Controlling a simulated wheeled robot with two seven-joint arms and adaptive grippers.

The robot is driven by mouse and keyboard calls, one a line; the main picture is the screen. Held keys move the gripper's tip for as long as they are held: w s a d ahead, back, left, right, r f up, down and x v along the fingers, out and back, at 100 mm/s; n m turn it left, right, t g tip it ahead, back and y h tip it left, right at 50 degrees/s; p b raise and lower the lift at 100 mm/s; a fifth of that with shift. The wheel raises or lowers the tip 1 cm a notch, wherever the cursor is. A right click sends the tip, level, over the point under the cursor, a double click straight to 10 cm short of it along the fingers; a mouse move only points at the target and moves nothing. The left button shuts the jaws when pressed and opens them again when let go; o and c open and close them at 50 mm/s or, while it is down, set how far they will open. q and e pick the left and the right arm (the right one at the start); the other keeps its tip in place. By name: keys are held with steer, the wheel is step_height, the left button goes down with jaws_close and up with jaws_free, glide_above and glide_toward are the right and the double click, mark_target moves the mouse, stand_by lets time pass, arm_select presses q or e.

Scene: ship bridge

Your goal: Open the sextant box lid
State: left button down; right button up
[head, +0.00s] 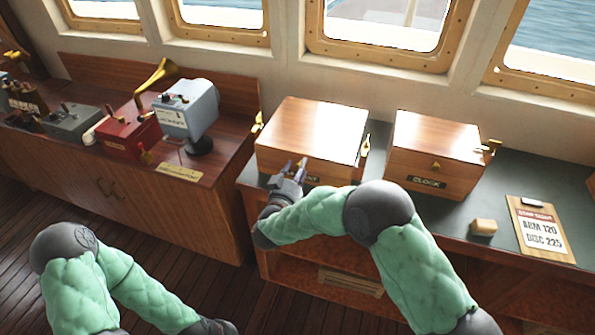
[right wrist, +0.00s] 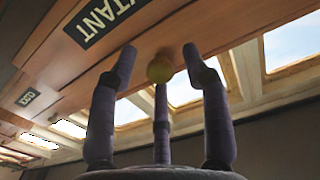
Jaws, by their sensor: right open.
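The sextant box (head: 315,128) is a wooden box on the green-topped counter, with its lid down. Its front label is partly covered by my gripper in the head view; the right wrist view shows the label's end, "TANT" (right wrist: 105,18). A round brass knob (right wrist: 159,68) on the box front shows between my fingers in that view. My right gripper (head: 293,170) is at the box front, fingers pointing at it, open around the knob; I cannot tell whether any finger touches. My left arm is at the lower left; its fingers do not show.
A smaller wooden clock box (head: 435,150) stands to the right. A small tan block (head: 484,227) and a clipboard (head: 540,229) lie on the counter (head: 470,205). A left cabinet holds a red device (head: 128,133) with a brass horn and a pale blue instrument (head: 187,108). Windows line the wall behind.

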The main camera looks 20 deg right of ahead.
jaws_close()
